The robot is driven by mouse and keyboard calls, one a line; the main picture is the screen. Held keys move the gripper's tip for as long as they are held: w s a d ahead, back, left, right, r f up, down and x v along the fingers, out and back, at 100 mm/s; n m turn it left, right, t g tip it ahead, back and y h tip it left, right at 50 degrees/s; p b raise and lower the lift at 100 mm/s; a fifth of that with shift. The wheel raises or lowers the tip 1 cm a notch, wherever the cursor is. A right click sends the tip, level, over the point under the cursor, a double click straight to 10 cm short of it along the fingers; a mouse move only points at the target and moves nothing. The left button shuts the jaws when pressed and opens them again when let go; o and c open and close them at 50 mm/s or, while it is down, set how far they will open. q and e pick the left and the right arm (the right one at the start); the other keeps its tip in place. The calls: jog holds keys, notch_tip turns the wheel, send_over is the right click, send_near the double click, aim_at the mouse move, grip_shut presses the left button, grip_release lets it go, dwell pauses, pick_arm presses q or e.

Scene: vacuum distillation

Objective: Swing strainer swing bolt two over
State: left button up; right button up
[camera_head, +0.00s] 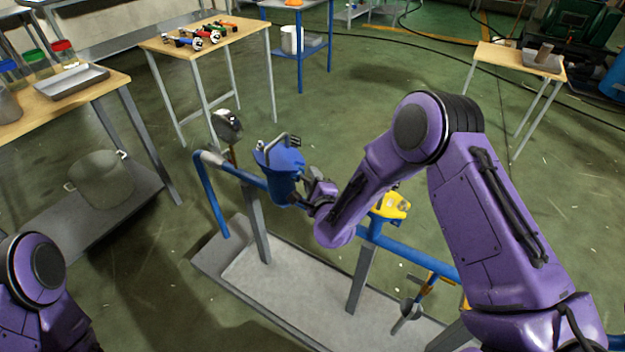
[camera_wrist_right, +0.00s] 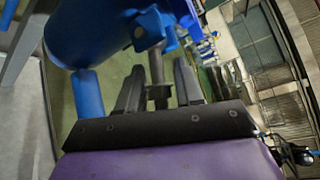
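The blue strainer (camera_head: 280,172) sits on the blue pipe line, with a handle-like bar on its lid. It also shows in the right wrist view (camera_wrist_right: 88,32), close up at upper left. A grey swing bolt (camera_wrist_right: 157,75) extends from a blue lug (camera_wrist_right: 150,28) on its side. My right gripper (camera_head: 314,194) is beside the strainer's right side. In the right wrist view its two dark fingers (camera_wrist_right: 159,88) stand apart on either side of the bolt, with visible gaps. I cannot tell which numbered bolt this is. My left gripper is out of view.
A yellow-topped fitting (camera_head: 392,206) stands on the blue pipe (camera_head: 410,258) right of my right gripper. A round gauge-like part (camera_head: 227,124) is left of the strainer. A grey tray-like base (camera_head: 290,295) lies below. Wooden tables (camera_head: 215,42) stand behind.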

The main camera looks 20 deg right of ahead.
grip_shut()
jog(key=shift+r+g+p, duration=0.3)
jog(key=shift+p, duration=0.4)
jog(key=shift+r+n+g+h+p, duration=0.45)
jog(key=shift+n+g+p, duration=0.55)
jog(key=shift+p, duration=1.1)
jog(key=shift+r+n+g+h+p, duration=0.35)
jog(key=shift+r+n+g+p, duration=0.25)
jog(key=shift+g+p, duration=1.1)
jog(key=shift+f+t+p, duration=0.1)
jog(key=shift+t+p, duration=0.3)
jog(key=shift+p, duration=0.05)
grip_release()
